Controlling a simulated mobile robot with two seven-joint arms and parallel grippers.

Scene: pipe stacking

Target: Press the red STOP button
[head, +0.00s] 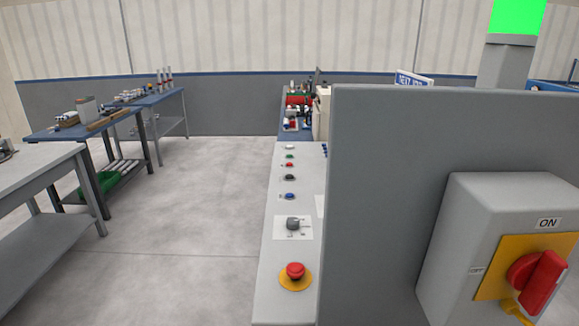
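A red mushroom-shaped button (295,270) sits on a yellow round plate at the near end of a narrow light grey control panel (270,305). Farther along the same panel is a small red button (289,165), in a row with white, green, black and blue ones. No STOP lettering is legible on either red button. Neither of my grippers shows in the head view.
A tall grey panel (385,190) stands right of the controls, with a box carrying a red rotary switch (540,280) marked ON. A grey knob (293,223) sits beyond the mushroom button. Workbenches (45,160) stand at left; the floor (190,220) between is clear.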

